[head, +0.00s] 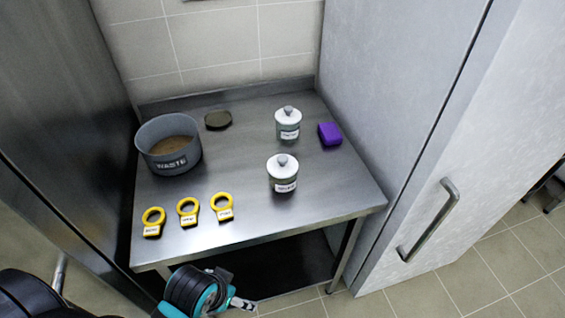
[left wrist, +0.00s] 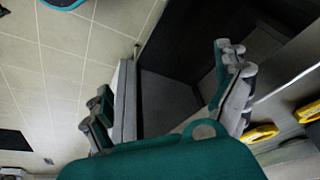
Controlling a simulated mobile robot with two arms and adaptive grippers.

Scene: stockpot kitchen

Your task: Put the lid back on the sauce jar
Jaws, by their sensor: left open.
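Two white jars with grey knobs stand upright on the steel table, a front jar (head: 283,182) and a back jar (head: 288,130). Each has a small label, too small to read surely. Each appears covered by a lid, the front lid (head: 283,162) and the back lid (head: 288,113); I cannot tell which is the sauce jar. My left gripper (head: 242,303) is low in front of the table's front edge, apart from both jars. In the left wrist view the left gripper (left wrist: 168,105) is open, with nothing between its fingers. My right gripper is not in view.
A grey pot (head: 147,161) labelled WASTE, with brown contents, stands at the table's left. A purple block (head: 330,134) lies at right. Three yellow rings with tags (head: 188,211) lie along the front left. The front right is clear.

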